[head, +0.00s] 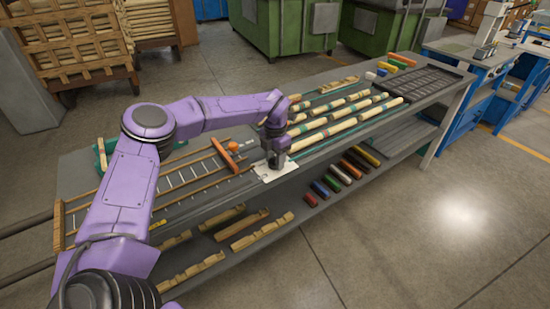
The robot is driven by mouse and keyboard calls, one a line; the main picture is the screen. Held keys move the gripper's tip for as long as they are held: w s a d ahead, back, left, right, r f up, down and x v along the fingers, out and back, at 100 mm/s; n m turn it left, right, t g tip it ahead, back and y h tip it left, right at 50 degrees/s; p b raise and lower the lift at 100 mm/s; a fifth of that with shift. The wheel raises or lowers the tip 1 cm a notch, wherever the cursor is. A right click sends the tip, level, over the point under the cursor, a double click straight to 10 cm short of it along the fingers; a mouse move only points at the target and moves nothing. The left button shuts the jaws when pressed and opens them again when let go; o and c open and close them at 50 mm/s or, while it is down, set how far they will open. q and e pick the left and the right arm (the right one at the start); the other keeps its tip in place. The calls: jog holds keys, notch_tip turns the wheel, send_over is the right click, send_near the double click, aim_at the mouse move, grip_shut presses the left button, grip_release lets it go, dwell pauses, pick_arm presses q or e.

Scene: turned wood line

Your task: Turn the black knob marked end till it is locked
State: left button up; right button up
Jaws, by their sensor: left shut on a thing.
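My left gripper (278,162) points down at the near edge of the workbench, over a small pale plate (272,174). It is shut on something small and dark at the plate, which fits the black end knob. The gripper covers the knob almost wholly, so its marking and how far it is turned cannot be seen. My right gripper is not in view.
Turned wooden spindles (345,122) lie in rows right of the gripper. Left of it is a ladder-like wooden frame (180,180) with an orange bar (224,156) and an orange knob (233,145). A lower shelf (290,215) holds wood pieces and coloured blocks. The floor at right is clear.

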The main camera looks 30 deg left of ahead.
aim_at(275, 159)
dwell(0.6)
pick_arm(q)
jog(key=o, duration=1.1)
jog(key=shift+c, duration=0.2)
jog(key=shift+r, duration=0.1)
jog(key=shift+r, duration=0.35)
notch_tip(275, 159, up, 10)
jog(key=b, duration=0.1)
jog(key=shift+f, duration=0.15)
